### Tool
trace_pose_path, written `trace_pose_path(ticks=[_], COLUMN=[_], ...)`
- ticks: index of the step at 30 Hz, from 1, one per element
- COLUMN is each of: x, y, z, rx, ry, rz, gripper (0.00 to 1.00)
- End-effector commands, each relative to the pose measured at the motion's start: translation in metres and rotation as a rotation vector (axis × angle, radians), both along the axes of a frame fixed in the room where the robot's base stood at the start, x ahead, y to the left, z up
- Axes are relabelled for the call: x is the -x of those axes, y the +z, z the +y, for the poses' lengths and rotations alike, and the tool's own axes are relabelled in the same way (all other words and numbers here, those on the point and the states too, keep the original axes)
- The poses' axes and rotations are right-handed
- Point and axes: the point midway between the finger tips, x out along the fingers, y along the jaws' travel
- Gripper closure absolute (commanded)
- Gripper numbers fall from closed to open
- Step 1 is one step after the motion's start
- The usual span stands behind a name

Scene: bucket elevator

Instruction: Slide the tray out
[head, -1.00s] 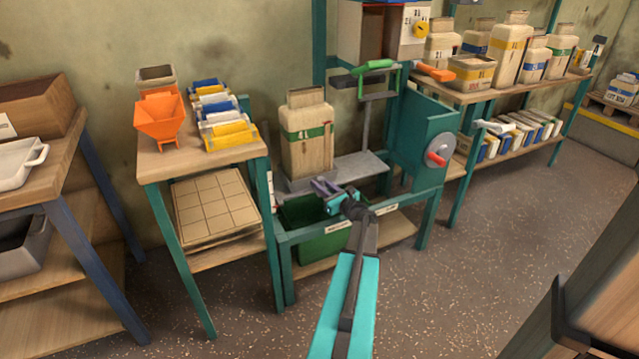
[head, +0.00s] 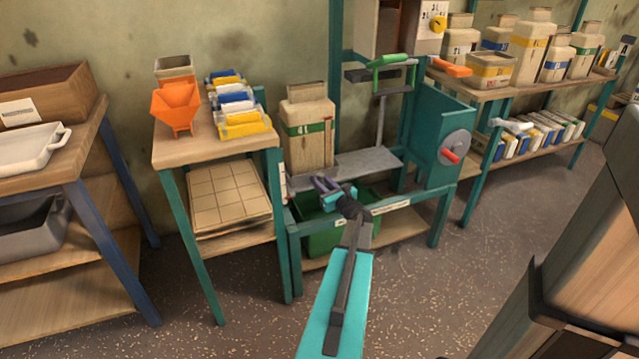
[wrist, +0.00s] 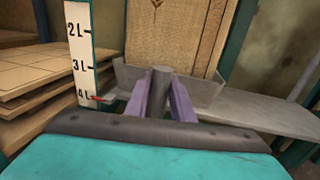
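A grey metal tray (wrist: 207,88) with raised sides shows in the wrist view, at the foot of a tall tan container (wrist: 178,30). A short, dark round handle (wrist: 160,80) stands out at its front. The purple fingers of my gripper (wrist: 161,95) lie on both sides of this handle, with no gap visible between. In the head view my gripper (head: 325,187) is at the front left of the teal elevator frame, just in front of the tan container with its green band (head: 308,128). The tray is mostly hidden there.
A wooden stand (head: 215,140) with stacked boards is close on the left. A scale strip (wrist: 82,50) stands left of the tray. A green bin (head: 322,236) sits below. Open floor (head: 430,290) lies in front.

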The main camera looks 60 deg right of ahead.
Motion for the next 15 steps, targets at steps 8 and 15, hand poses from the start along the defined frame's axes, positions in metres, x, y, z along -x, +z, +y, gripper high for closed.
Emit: trace_pose_path(ticks=[8, 15], x=[-0.0041, 0.0003], y=[0.0, 0.0006], z=[0.0037, 0.0034], rx=[0.003, 0.003], ry=[0.016, 0.011], rz=[0.001, -0.001], gripper=[0.6, 0.6])
